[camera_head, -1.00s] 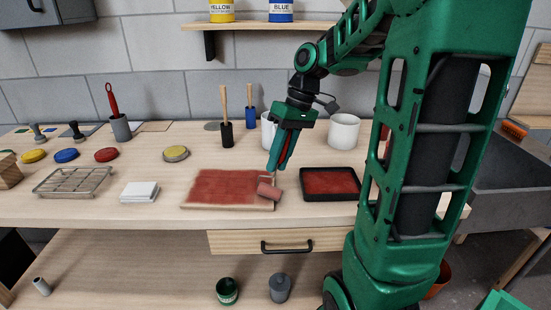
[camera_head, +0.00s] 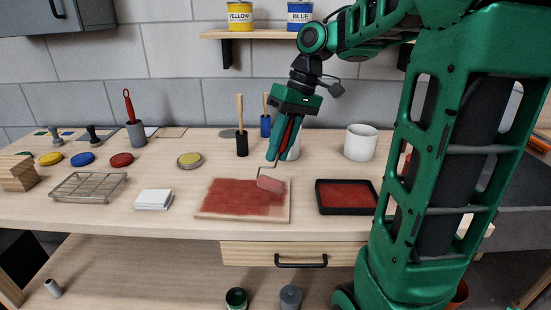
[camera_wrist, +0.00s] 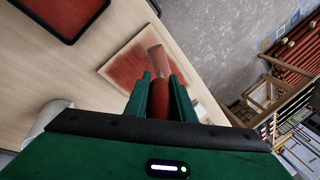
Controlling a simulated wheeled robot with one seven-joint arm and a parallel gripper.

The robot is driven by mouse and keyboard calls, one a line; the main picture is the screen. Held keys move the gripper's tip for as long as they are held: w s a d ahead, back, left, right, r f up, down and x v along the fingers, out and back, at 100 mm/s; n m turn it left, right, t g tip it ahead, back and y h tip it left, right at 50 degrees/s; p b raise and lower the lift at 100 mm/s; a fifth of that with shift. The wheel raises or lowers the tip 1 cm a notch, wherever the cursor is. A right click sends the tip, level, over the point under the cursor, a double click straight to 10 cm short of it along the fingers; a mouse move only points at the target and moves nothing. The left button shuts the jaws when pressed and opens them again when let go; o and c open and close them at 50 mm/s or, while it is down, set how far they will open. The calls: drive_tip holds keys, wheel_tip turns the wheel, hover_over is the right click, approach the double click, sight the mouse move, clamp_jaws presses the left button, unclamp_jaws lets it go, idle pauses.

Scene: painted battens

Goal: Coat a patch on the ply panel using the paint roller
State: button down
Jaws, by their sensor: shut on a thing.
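The ply panel (camera_head: 284,213) lies flat on the bench with a large red painted patch over most of its face; bare wood shows along its edges. The paint roller (camera_head: 271,183) has a red-stained sleeve and sits at the panel's right part; whether it touches the surface I cannot tell. My gripper (camera_head: 280,150) is shut on the roller's red handle, which also shows between the fingers in the wrist view (camera_wrist: 160,98). The black paint tray (camera_head: 347,210) with red paint stands just right of the panel.
A wire rack (camera_head: 88,187) and white stack (camera_head: 154,199) are to the left. Red, blue and yellow lids lie further back. A brush in a black holder (camera_head: 242,144) and a white pot (camera_head: 361,142) stand behind. Bare bench lies in front of the tray.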

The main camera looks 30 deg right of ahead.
drive_tip(key=shift+d+r, duration=0.1)
drive_tip(key=shift+r, duration=0.95)
